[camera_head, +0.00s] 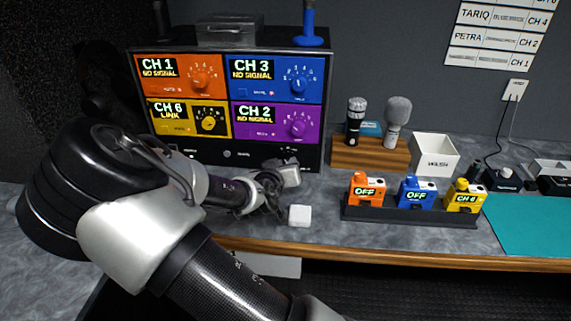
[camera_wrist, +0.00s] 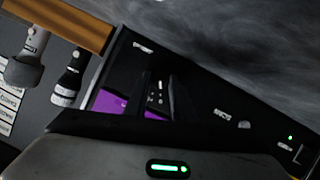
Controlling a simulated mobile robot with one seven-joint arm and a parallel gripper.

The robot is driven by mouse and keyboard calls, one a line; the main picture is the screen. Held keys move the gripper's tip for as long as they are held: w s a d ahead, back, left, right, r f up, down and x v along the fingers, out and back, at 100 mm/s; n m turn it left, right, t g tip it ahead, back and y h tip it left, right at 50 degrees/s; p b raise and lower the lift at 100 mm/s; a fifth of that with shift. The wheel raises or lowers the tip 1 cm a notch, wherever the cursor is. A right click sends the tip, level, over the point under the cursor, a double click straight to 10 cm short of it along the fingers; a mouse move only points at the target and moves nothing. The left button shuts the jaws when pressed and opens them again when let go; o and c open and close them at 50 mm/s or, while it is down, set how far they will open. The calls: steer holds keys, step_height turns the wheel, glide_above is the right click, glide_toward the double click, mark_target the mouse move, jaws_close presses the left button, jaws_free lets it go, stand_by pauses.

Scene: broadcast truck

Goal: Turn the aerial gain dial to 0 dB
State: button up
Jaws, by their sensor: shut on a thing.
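The aerial gain dial is on the black lower strip (camera_head: 205,156) of the receiver rack, at its right end; the dial itself is hidden behind my gripper, and its pointer and scale cannot be read. My gripper (camera_head: 284,163) is at that right end of the strip, against the panel. In the wrist view the dark fingers of my gripper (camera_wrist: 162,90) reach onto the black strip (camera_wrist: 203,90) and are shut on the dial, with small white marks between them. The small panel labels are too blurred to read.
Above the strip are orange, blue, yellow and purple (camera_head: 280,122) channel modules with knobs. A wooden stand (camera_head: 370,154) with two microphones is right of the rack. A white box (camera_head: 300,215) lies on the desk below my gripper. A dark tray (camera_head: 410,214) holds three packs.

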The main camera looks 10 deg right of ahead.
steer(key=o, duration=1.1)
steer(key=shift+w, duration=0.1)
steer(key=shift+c, duration=0.2)
steer(key=p+v, duration=0.4)
steer(key=v, duration=1.3)
steer(key=shift+s+p, duration=0.25)
steer(key=shift+p, duration=0.1)
